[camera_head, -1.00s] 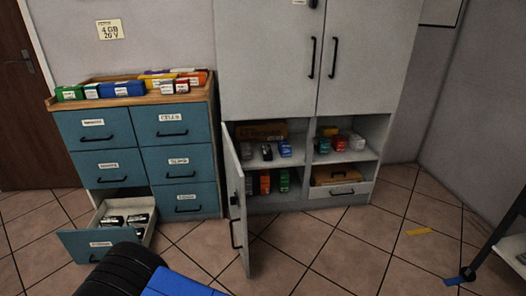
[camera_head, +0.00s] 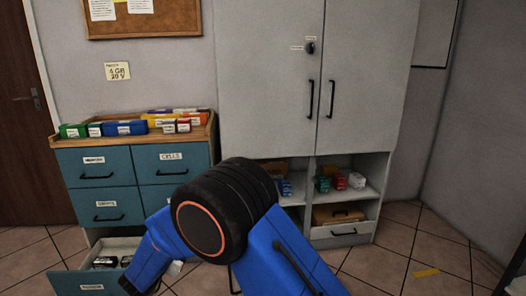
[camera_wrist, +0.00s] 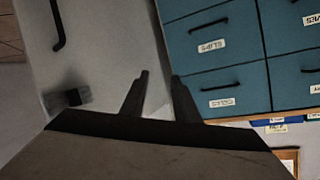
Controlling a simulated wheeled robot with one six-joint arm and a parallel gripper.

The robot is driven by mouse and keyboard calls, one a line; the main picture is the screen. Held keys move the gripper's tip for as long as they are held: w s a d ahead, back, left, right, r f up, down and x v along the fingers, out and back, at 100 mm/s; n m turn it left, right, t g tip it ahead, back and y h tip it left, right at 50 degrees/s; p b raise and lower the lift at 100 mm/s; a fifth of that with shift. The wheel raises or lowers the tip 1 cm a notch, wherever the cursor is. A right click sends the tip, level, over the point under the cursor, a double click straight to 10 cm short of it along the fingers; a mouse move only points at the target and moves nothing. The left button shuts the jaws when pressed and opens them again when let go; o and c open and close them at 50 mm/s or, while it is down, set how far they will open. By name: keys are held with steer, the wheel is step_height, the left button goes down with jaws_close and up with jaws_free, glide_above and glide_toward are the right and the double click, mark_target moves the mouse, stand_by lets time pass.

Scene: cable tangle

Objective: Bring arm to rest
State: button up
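My arm, blue with a black joint (camera_head: 222,210), is folded up in front of the cabinet in the head view. Nothing is seen between the fingers. Beyond them are a grey panel (camera_wrist: 105,45) with a black handle and teal drawer fronts (camera_wrist: 215,50), seen tilted. The gripper's fingers cannot be made out in the head view.
A teal drawer unit (camera_head: 105,178) stands left, its lower left drawer (camera_head: 85,280) pulled out. Colored boxes (camera_head: 125,128) lie on top. The grey cabinet (camera_head: 265,90) has open lower shelves with small boxes (camera_head: 338,181). A yellow strip (camera_head: 427,272) lies on the tiled floor at right.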

steer(key=w+d+r+n+y, duration=0.1)
steer(key=w+d+r+y, duration=0.15)
steer(key=d+r, duration=0.4)
steer(key=w+d+r+n+y, duration=0.15)
steer(key=w+d+r, duration=0.25)
steer(key=r, duration=0.5)
steer(key=s+d+r+n+g+y, duration=0.1)
steer(key=s+d+r+y, duration=0.15)
steer(key=d+r, duration=0.35)
steer(key=s+d+r+n+g+y, duration=0.1)
steer(key=s+d+r+g, duration=0.2)
steer(key=d, duration=0.5)
steer(key=s+d+r+n+g, duration=0.2)
steer(key=s+d, duration=1.3)
steer(key=d, duration=0.3)
steer(key=s+d+f+g+h, duration=0.1)
steer(key=s+d+f+h, duration=0.1)
steer(key=s+d, duration=0.6)
steer(key=s+d+f+g+h, duration=0.2)
steer(key=s+d+f, duration=0.3)
steer(key=s+d, duration=0.4)
steer(key=s+h, duration=0.1)
steer(key=s, duration=0.5)
steer(key=shift+f, duration=0.3)
steer(key=shift+d+h, duration=0.15)
steer(key=shift+h, duration=0.1)
